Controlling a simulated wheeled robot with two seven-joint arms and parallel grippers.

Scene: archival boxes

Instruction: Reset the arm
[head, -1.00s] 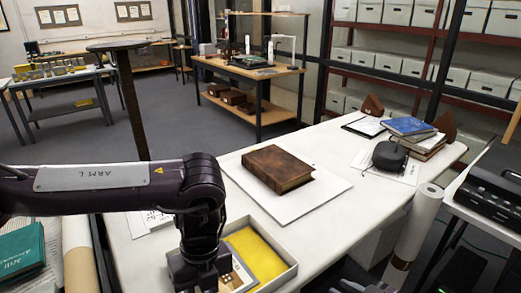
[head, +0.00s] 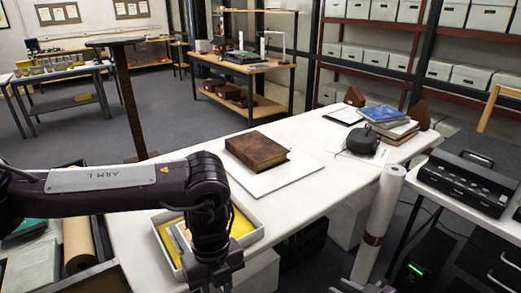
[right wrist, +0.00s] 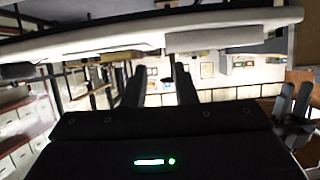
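My left arm (head: 100,180), marked ARM L, comes in from the left in the head view. Its wrist bends down over a shallow tray (head: 247,233) with yellow lining (head: 240,224), and its gripper end is cut off by the bottom edge. In the right wrist view, which is upside down, two dark prongs at the right edge look like my left gripper (right wrist: 293,92), with a small gap between them. My right gripper (right wrist: 158,75) shows two fingers apart with nothing between them. Only a dark bit of what may be my right arm shows at the head view's bottom edge.
A brown book (head: 256,150) lies on a white board (head: 300,172) on the white table (head: 330,190). A dark round object (head: 361,141) and stacked books (head: 380,112) stand beyond. A rolled sheet (head: 376,225) stands upright at the table's right side, near a black device (head: 470,182).

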